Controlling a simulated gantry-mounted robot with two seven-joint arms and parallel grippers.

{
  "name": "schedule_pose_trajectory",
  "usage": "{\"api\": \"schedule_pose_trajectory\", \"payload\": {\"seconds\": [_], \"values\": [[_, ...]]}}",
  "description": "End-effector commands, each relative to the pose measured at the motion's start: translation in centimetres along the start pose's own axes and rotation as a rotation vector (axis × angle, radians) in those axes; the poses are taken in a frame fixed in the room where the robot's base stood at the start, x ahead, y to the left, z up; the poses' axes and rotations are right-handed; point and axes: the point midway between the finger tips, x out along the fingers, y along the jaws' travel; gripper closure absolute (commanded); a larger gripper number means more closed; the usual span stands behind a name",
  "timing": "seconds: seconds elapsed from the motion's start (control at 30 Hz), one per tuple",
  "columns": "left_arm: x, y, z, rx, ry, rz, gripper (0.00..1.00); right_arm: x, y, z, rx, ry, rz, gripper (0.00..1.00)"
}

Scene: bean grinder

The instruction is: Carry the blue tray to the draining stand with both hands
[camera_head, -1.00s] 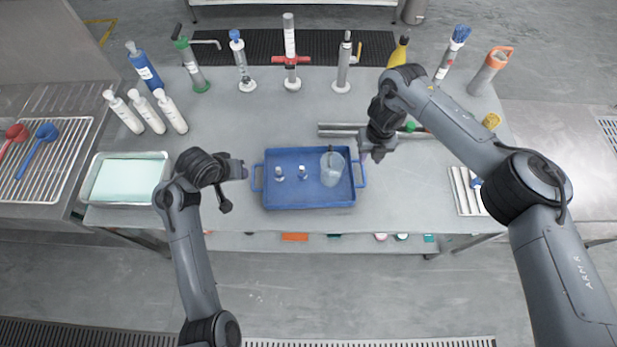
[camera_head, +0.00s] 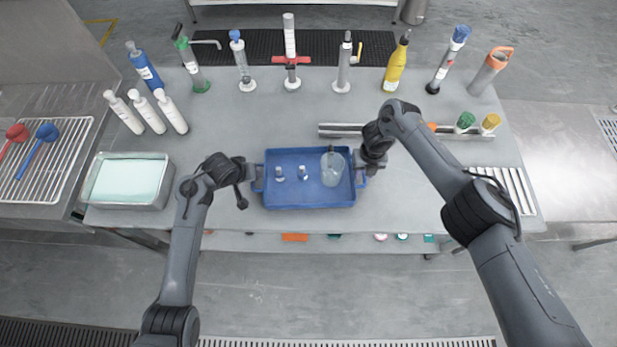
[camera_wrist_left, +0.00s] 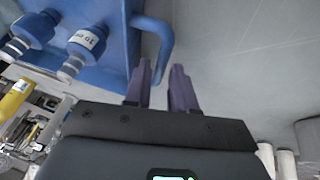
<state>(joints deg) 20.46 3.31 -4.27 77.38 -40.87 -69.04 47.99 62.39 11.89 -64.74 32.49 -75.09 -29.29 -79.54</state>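The blue tray (camera_head: 310,203) lies flat at the front middle of the table. It carries a clear beaker (camera_head: 332,168) and two small white-topped pieces (camera_head: 291,174). My left gripper (camera_head: 253,172) is at the tray's left handle. I cannot tell which rack is the draining stand: a wire rack (camera_head: 62,178) is left, a slatted one (camera_head: 517,190) right.
A pan of pale green liquid (camera_head: 165,190) stands left of my left gripper. White bottles (camera_head: 147,112) are behind it. Several upright tools and a yellow bottle (camera_head: 395,68) line the back. A metal bar (camera_head: 345,130) lies behind the tray.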

Motion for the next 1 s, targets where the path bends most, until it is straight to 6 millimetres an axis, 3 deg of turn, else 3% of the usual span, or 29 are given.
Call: {"api": "schedule_pose_trajectory", "payload": {"seconds": [0.2, 0.53, 0.7, 0.8, 1.0], "values": [[1.16, -0.13, 0.05, 0.000, 0.000, -0.003, 0.75, 1.12, -0.02, 0.03, 0.000, -0.002, 0.000, 0.63], [1.30, -0.12, 0.04, -0.001, 0.000, -0.003, 0.75, 1.26, -0.04, 0.03, 0.000, -0.002, 0.000, 0.63], [1.29, -0.13, 0.04, -0.001, 0.000, -0.003, 1.00, 1.25, -0.04, 0.03, 0.000, -0.002, 0.000, 0.88], [1.29, -0.13, 0.04, -0.001, 0.000, -0.003, 1.00, 1.24, -0.04, 0.03, 0.000, -0.002, 0.000, 1.00], [1.28, -0.13, 0.04, -0.001, 0.000, -0.003, 1.00, 1.23, -0.05, 0.04, 0.000, -0.002, -0.001, 1.00]]}}
